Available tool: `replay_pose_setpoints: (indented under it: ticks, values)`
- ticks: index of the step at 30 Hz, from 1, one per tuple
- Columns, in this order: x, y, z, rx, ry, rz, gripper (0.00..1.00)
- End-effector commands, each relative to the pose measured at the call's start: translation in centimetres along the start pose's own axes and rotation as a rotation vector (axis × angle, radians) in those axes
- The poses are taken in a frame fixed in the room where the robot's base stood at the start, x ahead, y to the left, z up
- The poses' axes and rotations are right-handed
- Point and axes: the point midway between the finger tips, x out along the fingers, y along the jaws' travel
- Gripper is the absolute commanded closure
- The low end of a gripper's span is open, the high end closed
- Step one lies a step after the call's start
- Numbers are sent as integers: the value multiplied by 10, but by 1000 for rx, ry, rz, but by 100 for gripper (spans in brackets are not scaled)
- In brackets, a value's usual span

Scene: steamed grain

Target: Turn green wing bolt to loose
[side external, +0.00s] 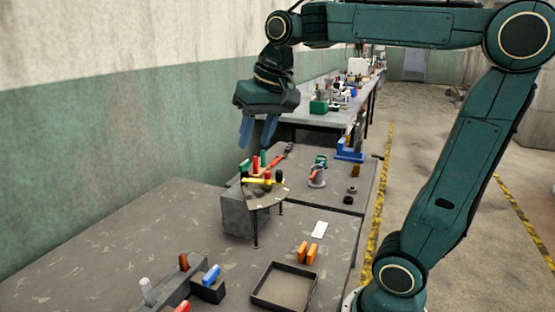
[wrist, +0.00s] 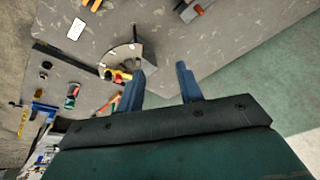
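A small fixture (side external: 237,212) on the bench has a round plate (side external: 266,198) at its top with several coloured upright pieces. One is a green piece (side external: 263,158), which may be the green wing bolt; its wing shape and turn are too small to tell. A yellow bar (side external: 257,181) lies across the plate, with red and black pieces beside it. My gripper (side external: 257,145) is above the fixture, its two blue fingers apart and empty. In the wrist view my gripper (wrist: 160,72) is also open, and its left finger partly hides the fixture, with the yellow bar (wrist: 122,76) showing beside it.
A black tray (side external: 284,307) and orange blocks (side external: 307,253) stand in front of the fixture. A holder with a blue block (side external: 212,275) is at the lower left. A red clamp (side external: 316,177) and a blue vise (side external: 348,150) stand behind. The wall is at left.

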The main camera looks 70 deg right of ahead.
Motion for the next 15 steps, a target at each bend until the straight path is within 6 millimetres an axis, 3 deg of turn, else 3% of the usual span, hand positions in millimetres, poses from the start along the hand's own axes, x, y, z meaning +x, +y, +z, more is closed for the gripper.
replay_pose_setpoints:
  ticks: [3, 15]
  values:
    - [1, 2, -32, 100, -28, 23, 64]
    - [17, 25, -126, 430, -104, 99, 64]
